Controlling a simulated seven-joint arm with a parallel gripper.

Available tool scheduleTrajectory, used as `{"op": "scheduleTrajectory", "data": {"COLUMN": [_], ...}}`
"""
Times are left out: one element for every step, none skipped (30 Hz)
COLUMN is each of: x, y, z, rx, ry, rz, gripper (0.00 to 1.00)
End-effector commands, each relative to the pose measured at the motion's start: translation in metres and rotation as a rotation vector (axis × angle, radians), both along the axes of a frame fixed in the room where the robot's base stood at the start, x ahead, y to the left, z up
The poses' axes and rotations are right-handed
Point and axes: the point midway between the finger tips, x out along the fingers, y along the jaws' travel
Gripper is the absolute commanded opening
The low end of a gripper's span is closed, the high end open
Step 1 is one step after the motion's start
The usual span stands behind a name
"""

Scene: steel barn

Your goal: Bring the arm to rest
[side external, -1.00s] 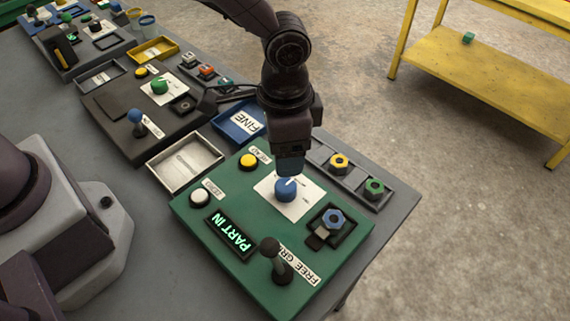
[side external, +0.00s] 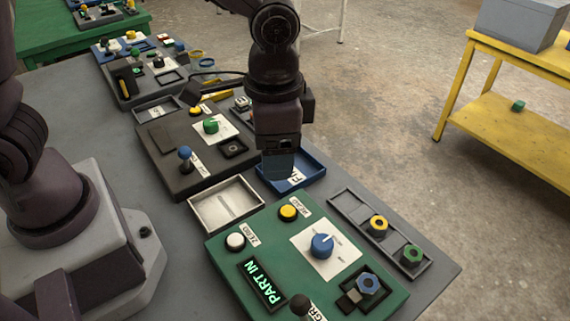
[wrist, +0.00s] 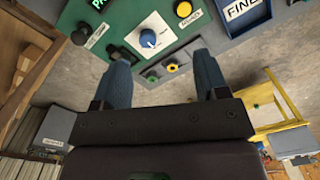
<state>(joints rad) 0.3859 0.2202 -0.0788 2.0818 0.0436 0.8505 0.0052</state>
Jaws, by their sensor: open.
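My gripper (side external: 281,168) hangs with its fingers downward over the blue FINE tray (side external: 313,170) in the side view, hiding part of that tray. In the wrist view my gripper (wrist: 162,75) is open, its two blue-grey fingers wide apart with nothing held between them. The green control panel (side external: 228,247) is in front of it, with a blue knob (side external: 322,246) on a white plate. The knob also shows in the wrist view (wrist: 148,38), beyond the fingers.
A rack (side external: 345,207) holds yellow and green nuts. An empty metal tray (side external: 226,203) and a dark panel (side external: 176,171) lie nearby. A yellow shelf (side external: 510,128) stands right.

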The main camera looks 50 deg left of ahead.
Motion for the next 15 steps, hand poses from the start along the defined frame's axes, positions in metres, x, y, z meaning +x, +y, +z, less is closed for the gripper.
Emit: {"op": "scheduleTrajectory", "data": {"x": [-0.007,-0.012,-0.019,-0.025,-0.030,-0.038,-0.044,-0.050,-0.059,-0.065,-0.071,-0.078,-0.083,-0.087,-0.092], "y": [0.018,0.027,0.039,0.048,0.056,0.067,0.075,0.083,0.092,0.099,0.105,0.112,0.117,0.122,0.127], "z": [0.018,0.026,0.037,0.044,0.051,0.060,0.066,0.071,0.078,0.083,0.087,0.092,0.096,0.099,0.103], "rx": [-0.012,-0.017,-0.025,-0.032,-0.039,-0.048,-0.055,-0.063,-0.073,-0.081,-0.089,-0.098,-0.105,-0.112,-0.119], "ry": [-0.033,-0.049,-0.072,-0.092,-0.110,-0.137,-0.157,-0.178,-0.207,-0.231,-0.254,-0.285,-0.308,-0.332,-0.360], "rz": [0.045,0.069,0.103,0.127,0.152,0.185,0.209,0.235,0.267,0.291,0.315,0.343,0.364,0.382,0.405], "gripper": [0.67,0.67,0.67,0.67,0.67,0.67,0.67,0.67,0.67,0.67,0.67,0.67,0.67,0.67,0.67]}}
